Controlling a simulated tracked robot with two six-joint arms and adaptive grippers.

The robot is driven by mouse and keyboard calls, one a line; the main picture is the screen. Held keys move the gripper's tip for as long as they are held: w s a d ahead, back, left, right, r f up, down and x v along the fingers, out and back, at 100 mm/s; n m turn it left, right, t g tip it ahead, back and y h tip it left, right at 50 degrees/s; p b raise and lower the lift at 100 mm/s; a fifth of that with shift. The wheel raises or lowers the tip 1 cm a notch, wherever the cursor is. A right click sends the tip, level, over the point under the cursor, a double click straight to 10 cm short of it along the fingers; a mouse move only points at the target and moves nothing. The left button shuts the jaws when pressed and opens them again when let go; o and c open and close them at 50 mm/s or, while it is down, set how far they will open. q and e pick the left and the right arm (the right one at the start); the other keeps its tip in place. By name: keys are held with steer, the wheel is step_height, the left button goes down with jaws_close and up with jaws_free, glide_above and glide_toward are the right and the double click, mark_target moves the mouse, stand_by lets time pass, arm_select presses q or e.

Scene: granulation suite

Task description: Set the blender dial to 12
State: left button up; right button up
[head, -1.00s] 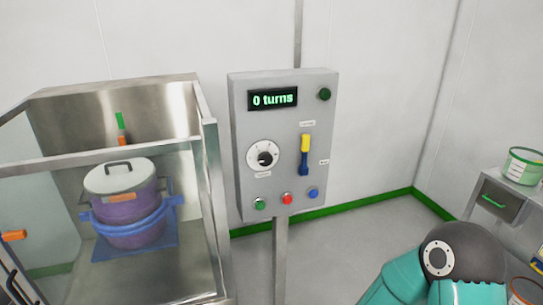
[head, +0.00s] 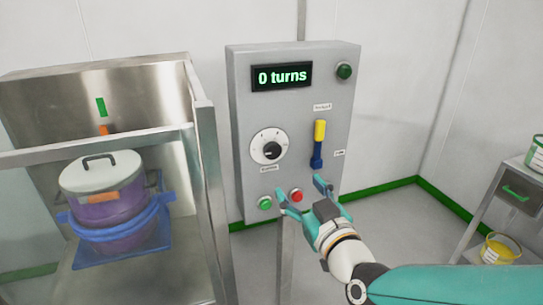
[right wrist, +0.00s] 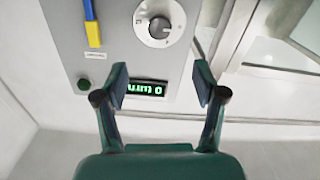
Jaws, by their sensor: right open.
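The blender dial (head: 270,147) is a white round plate with a black knob on the grey control box (head: 297,100). The display (head: 282,76) above it reads "0 turns". My right gripper (head: 301,187) is open and empty, below and to the right of the dial, in front of the lower buttons and apart from the dial. In the right wrist view, the dial (right wrist: 159,25) shows upside down beyond the open fingertips (right wrist: 160,88), with the display (right wrist: 146,88) between them. The dial's numbers are too small to read. My left gripper is not in view.
The box also carries a yellow and blue lever (head: 319,143), a dark green button (head: 344,71), a green button (head: 265,203) and a red button (head: 296,195). A metal-framed enclosure (head: 205,170) with a lidded purple drum (head: 108,205) stands left. A small table (head: 512,190) stands right.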

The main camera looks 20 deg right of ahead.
mark_target(274, 153)
steer(key=w+p, duration=0.1)
steer(key=w, duration=0.3)
steer(key=w+p, duration=0.1)
steer(key=w, duration=0.4)
steer(key=w+p, duration=0.1)
steer(key=w, duration=0.4)
steer(key=shift+w+a, duration=0.25)
